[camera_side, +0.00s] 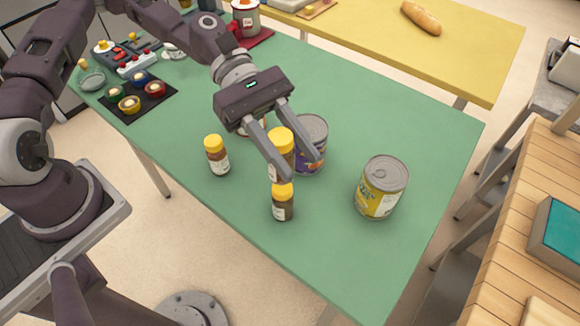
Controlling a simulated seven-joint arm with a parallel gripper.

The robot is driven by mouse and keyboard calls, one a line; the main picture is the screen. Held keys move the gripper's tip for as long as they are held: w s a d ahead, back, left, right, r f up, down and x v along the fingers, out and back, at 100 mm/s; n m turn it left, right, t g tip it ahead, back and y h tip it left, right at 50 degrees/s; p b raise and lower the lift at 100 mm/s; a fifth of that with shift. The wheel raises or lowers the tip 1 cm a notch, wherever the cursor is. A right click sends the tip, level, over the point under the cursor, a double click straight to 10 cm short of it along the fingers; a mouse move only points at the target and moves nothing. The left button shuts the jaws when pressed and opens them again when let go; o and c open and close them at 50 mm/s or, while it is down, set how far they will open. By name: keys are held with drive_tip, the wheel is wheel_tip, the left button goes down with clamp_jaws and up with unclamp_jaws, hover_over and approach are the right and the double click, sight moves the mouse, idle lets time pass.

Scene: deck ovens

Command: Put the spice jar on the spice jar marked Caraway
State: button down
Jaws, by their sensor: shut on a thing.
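My gripper (300,167) is shut on a spice jar with a yellow cap (281,138). The jar is upright between the fingers, and the near finger hides much of its body. A second yellow-capped spice jar (283,207) with dark contents stands on the green table just below the near fingertip in the picture. The fingertip overlaps its cap, and I cannot tell whether they touch. A third yellow-capped jar (218,160) with brown contents stands to the left. The labels are too small to read, so I cannot tell which jar is Caraway.
A purple-labelled can (312,133) stands close behind the gripper, and a yellow-labelled can (381,187) stands to the right. Another object behind the gripper is mostly hidden. A dark mat (127,112) with several small pots lies at the left. The green table's front right is clear.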

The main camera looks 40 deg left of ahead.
sight(290, 164)
drive_tip(key=shift+f, duration=1.65)
drive_tip(key=shift+f, duration=0.1)
drive_tip(key=c, duration=1)
unclamp_jaws()
drive_tip(key=shift+o, duration=0.2)
